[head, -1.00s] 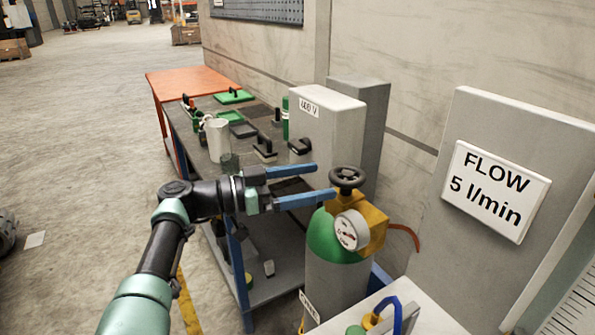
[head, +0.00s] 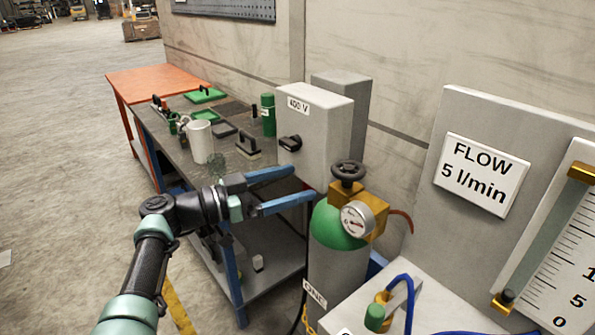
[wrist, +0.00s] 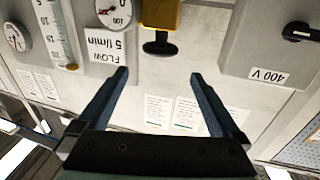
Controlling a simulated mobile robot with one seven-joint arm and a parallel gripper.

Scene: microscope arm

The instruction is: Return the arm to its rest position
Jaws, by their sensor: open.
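My gripper (head: 303,183) is open and empty, its two blue fingers spread and pointing right in the head view. The fingertips appear just left of the black handwheel (head: 348,171) on the gas cylinder (head: 337,262); I cannot tell the exact gap in depth. In the wrist view my gripper (wrist: 159,73) has nothing between its fingers. That view is upside down, with the brass regulator body (wrist: 160,14) and a black knob (wrist: 157,46) beyond the fingertips. My arm is stretched forward from the bottom left of the head view.
The grey 400 V box (head: 317,125) stands behind the fingers. A workbench (head: 175,150) with a white cup (head: 200,141) and green items lies beyond my arm. The FLOW sign (head: 482,175) and flow scale (head: 560,245) are at right. Open floor (head: 60,180) lies left.

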